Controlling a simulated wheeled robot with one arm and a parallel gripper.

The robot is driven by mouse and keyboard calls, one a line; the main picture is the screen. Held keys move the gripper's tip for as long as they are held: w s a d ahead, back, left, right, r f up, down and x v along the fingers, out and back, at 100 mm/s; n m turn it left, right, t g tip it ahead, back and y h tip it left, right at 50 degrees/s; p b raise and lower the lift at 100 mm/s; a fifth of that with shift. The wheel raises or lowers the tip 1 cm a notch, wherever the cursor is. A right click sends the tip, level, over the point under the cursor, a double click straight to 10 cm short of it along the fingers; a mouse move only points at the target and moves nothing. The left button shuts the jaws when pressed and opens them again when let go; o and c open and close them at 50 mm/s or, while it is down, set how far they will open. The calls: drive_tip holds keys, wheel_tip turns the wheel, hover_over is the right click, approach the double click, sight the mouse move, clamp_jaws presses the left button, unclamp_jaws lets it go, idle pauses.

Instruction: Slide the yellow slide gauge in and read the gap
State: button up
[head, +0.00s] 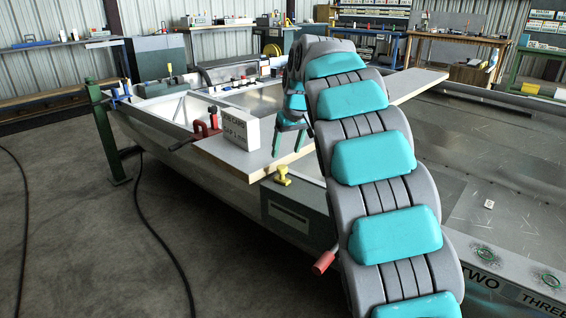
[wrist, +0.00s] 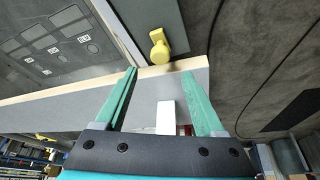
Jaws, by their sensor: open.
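The yellow slide gauge (head: 283,175) is a small knobbed piece at the hull's side, just past the edge of the pale board (head: 261,167). In the wrist view the gauge (wrist: 159,47) lies on a dark grey strip beyond the board's wooden edge (wrist: 100,85). My gripper (head: 289,143) is over the board, teal fingers apart. In the wrist view my gripper (wrist: 160,72) is open, its fingertips near the board edge and short of the gauge. Nothing is held. The gap itself cannot be made out.
A white job card block (head: 235,129) stands on the board, apparently lettered with a gap in mm. A red clamp (head: 207,125) grips the board's left end. A green post (head: 107,135) stands at the left. Dark cables cross the open floor.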

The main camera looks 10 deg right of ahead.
sight(282, 167)
drive_tip(key=x, duration=0.7)
drive_tip(key=shift+f+p, duration=0.1)
drive_tip(key=shift+p, duration=0.2)
drive_tip(key=shift+c, duration=0.3)
clamp_jaws()
idle(0.7)
